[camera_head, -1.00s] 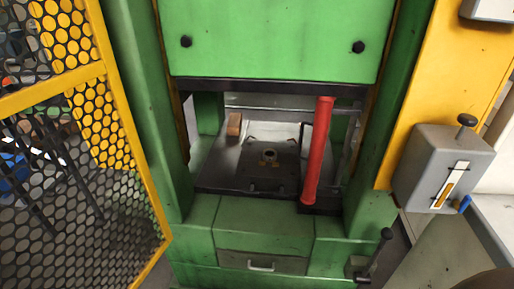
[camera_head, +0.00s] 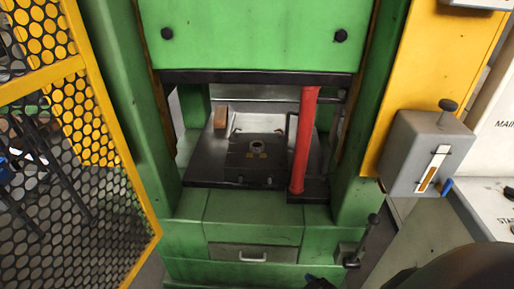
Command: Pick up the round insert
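A small round dark ring (camera_head: 257,146), which may be the round insert, sits at the middle of the dark press plate (camera_head: 215,168) inside the green press. It is too small to tell whether it is a loose part or a hole. My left gripper is not in view. A dark shape at the bottom edge looks like the tip of my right gripper (camera_head: 320,283). It is mostly cut off, well below and in front of the plate, and its fingers cannot be made out.
A red post (camera_head: 303,140) stands upright at the plate's right. A brown block (camera_head: 221,117) is at the back left. A yellow mesh guard (camera_head: 70,150) is at left. A grey lever box (camera_head: 428,152) and a lower lever (camera_head: 363,243) are at right.

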